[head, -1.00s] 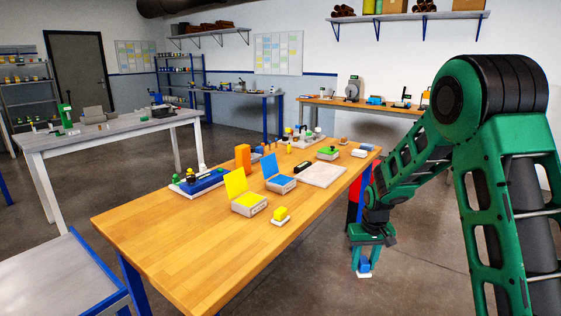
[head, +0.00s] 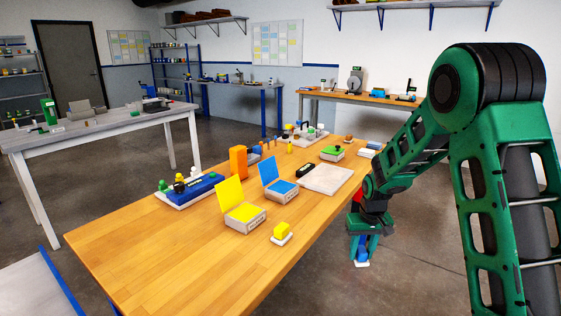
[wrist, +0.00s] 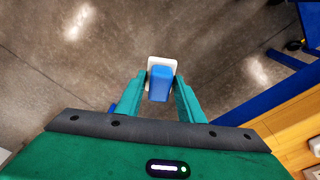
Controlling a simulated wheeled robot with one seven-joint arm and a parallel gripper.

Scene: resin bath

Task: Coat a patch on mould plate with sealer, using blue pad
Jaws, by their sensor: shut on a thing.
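My gripper (head: 362,245) is shut on the blue pad (head: 362,256), a blue block with a white base. It hangs beyond the table's right edge, above the floor. In the wrist view the pad (wrist: 160,84) sits between the two green fingers (wrist: 160,98). The pale, flat mould plate (head: 325,180) lies on the table, left of my arm. An open box with a blue lid and blue inside (head: 282,190) stands left of the plate. An open yellow box (head: 243,217) is nearer. I cannot tell which holds sealer.
The wooden table (head: 150,240) is bare at its near left. A yellow pad (head: 281,233) lies near its right edge. A green-topped box (head: 332,153), an orange block (head: 238,162) and a blue tray (head: 190,188) stand farther back. Open floor lies right of the table.

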